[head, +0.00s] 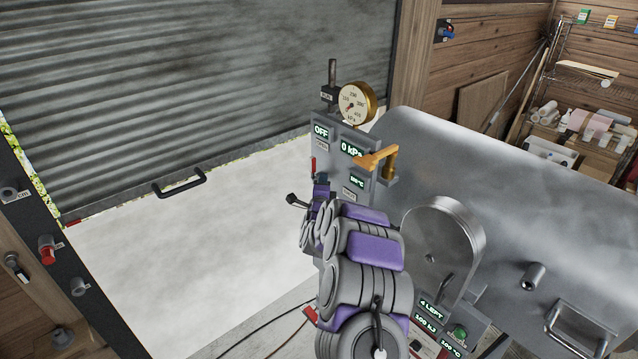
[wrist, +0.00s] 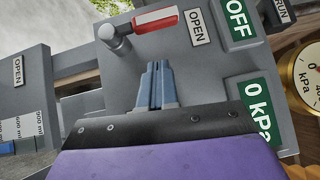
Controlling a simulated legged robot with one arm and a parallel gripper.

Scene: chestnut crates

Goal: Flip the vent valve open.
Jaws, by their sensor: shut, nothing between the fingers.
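A small valve with a red handle (wrist: 156,20) and a metal pivot is on the grey control panel in the wrist view, beside a white OPEN label (wrist: 197,27). Its red handle (head: 313,166) stands roughly upright in the head view, below the OFF display. My gripper (wrist: 158,70) is shut and empty, its blue-grey fingertips just below the red handle in the wrist view, with a small gap seen between them. In the head view my gripper (head: 321,181) is near the panel's lower left, partly hidden by my arm.
A yellow lever (head: 376,159) sticks out right of the 0 kPa display (head: 352,150). A round brass gauge (head: 356,104) tops the panel. A large metal drum (head: 510,190) stands to the right, and a ribbed shutter (head: 190,90) is behind on the left.

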